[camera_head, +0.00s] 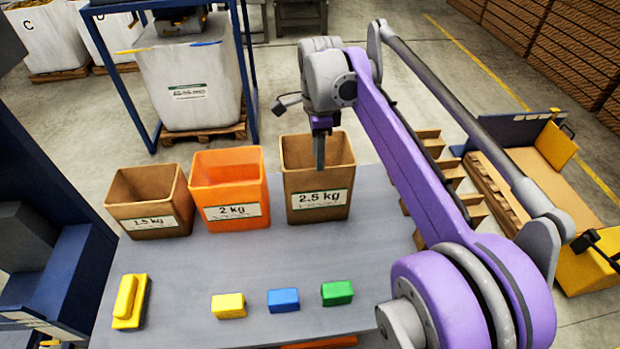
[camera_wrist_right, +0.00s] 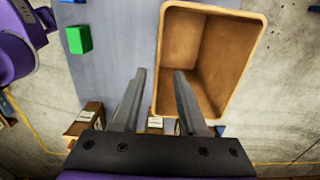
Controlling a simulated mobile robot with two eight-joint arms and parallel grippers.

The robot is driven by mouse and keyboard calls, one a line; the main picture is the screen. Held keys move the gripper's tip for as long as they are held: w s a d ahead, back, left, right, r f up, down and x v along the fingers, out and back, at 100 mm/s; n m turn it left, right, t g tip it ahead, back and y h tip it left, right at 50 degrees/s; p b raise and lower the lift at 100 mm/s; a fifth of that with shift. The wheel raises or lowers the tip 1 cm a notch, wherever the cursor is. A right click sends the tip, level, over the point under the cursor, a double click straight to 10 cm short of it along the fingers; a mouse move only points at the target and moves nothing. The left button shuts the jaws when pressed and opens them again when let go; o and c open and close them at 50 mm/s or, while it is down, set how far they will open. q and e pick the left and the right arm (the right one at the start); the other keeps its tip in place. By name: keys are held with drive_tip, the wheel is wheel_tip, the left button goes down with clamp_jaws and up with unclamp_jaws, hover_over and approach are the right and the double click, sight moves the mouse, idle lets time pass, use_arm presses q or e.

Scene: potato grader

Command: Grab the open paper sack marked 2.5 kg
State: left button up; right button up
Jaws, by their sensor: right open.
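The open brown paper sack (camera_head: 302,205) marked 2.5 kg stands upright at the table's back edge, the rightmost of a row. Its empty inside and rim also show in the right wrist view (camera_wrist_right: 225,50). My right gripper (camera_head: 320,166) points down over the sack's mouth, its tips by the near rim. In the right wrist view the two fingers (camera_wrist_right: 160,72) are apart with nothing between them gripped; one lies on each side of the sack's wall line. I cannot tell how deep the tips are. My left gripper is not in view.
An orange 2 kg container (camera_head: 232,185) and a brown 1.5 kg sack (camera_head: 150,200) stand left of it. Yellow (camera_head: 229,306), blue (camera_head: 283,300) and green (camera_head: 337,293) blocks and a yellow-black item (camera_head: 130,302) lie near the front. The table's middle (camera_head: 270,258) is clear.

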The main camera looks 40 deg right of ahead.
sight(316, 180)
drive_tip(key=f, duration=0.4)
drive_tip(key=shift+s+a+f, duration=0.1)
drive_tip(key=shift+s+f, duration=0.1)
drive_tip(key=shift+f, duration=0.1)
drive_tip(key=f, duration=0.5)
drive_tip(key=shift+s+d+f+b, duration=0.1)
drive_tip(key=shift+d+f+b, duration=0.1)
drive_tip(key=shift+f+b, duration=0.1)
drive_tip(key=shift+c, duration=0.3)
clamp_jaws()
idle(0.5)
